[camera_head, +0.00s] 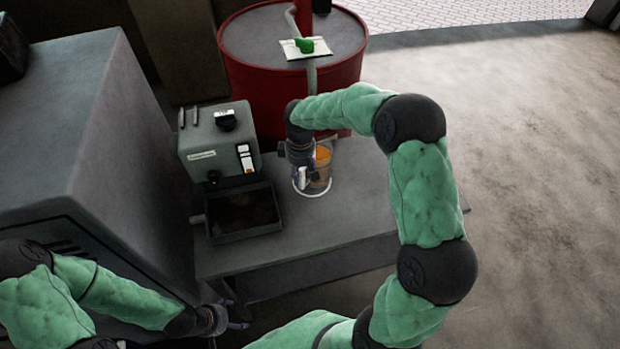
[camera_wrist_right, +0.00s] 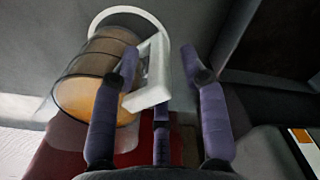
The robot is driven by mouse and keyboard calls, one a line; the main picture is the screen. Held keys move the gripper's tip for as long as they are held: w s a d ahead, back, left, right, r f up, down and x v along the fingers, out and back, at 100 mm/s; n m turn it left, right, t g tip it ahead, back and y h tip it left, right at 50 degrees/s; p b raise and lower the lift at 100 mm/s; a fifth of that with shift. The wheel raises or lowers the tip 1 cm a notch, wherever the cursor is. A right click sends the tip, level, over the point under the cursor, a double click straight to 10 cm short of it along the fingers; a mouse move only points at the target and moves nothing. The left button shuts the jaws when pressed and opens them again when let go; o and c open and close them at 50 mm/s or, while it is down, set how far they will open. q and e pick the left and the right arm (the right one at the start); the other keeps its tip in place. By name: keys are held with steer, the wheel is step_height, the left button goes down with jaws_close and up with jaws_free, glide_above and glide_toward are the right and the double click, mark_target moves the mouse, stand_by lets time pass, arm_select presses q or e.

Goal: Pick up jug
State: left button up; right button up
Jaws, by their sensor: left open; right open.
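The jug (camera_head: 323,163) is clear with amber liquid in it and a white rim, base and handle. It stands on the grey table, partly hidden by my right gripper (camera_head: 303,172). In the right wrist view the jug (camera_wrist_right: 92,75) lies to the left, with its white handle (camera_wrist_right: 158,68) towards my right gripper (camera_wrist_right: 160,62). The purple fingers are spread, and the handle shows between their tips, nearer the left finger. I cannot tell whether they touch. My left gripper (camera_head: 232,320) is low by the table's front left corner, away from the jug, open and empty.
A grey machine (camera_head: 218,140) with a dark open tray (camera_head: 244,215) stands left of the jug on the table (camera_head: 345,222). A red drum (camera_head: 240,80) is behind the table. A large grey cabinet (camera_head: 60,110) fills the left. The table's right part is clear.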

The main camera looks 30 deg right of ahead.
steer(key=shift+f, duration=0.3)
jaws_close()
steer(key=shift+w+r, duration=0.1)
steer(key=shift+r, duration=0.1)
